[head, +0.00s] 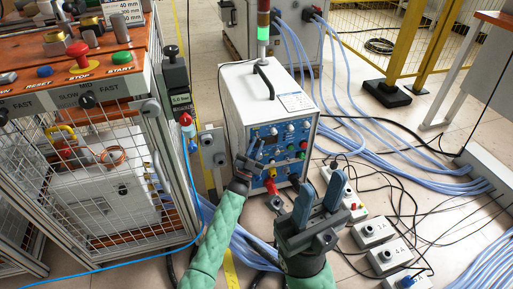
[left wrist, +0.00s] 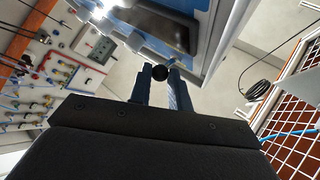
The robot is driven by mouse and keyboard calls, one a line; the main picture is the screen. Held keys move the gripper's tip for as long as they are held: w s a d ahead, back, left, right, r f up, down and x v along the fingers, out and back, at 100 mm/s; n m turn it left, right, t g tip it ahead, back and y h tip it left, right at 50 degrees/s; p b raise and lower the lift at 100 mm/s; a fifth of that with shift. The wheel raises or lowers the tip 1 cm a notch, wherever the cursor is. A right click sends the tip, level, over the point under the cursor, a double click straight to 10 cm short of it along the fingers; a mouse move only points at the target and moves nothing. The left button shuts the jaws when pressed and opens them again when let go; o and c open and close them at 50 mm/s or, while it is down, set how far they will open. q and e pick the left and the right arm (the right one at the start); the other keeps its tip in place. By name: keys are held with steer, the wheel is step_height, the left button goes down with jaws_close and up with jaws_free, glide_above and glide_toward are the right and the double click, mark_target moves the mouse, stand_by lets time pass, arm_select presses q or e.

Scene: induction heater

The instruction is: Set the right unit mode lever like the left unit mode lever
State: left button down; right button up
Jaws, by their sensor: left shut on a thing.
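A white unit (head: 262,95) with a blue front panel (head: 285,135) of knobs and buttons stands in the middle of the head view. My left gripper (head: 252,160) is at the lower left of this panel. In the left wrist view its fingers (left wrist: 160,88) are shut on a black ball knob (left wrist: 160,72), close to a blue panel (left wrist: 183,28). The gripper hides that spot in the head view, so the lever's setting cannot be read. My right gripper (head: 320,200) is open and empty, in front of the panel's right side. I cannot clearly make out a left unit mode lever.
A caged machine (head: 105,150) with an orange top stands at the left. Small socket boxes (head: 372,232) and loose black cables lie on the floor at the right. Thick blue hoses (head: 375,150) run behind them. A yellow fence post (head: 408,45) stands at the back right.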

arm_select(q)
steer(key=c, duration=1.3)
jaws_free()
steer(key=p+v, duration=0.1)
steer(key=v, duration=0.6)
steer(key=shift+s+a+f, duration=0.15)
steer(key=shift+s+f, duration=0.1)
steer(key=shift+f, duration=0.05)
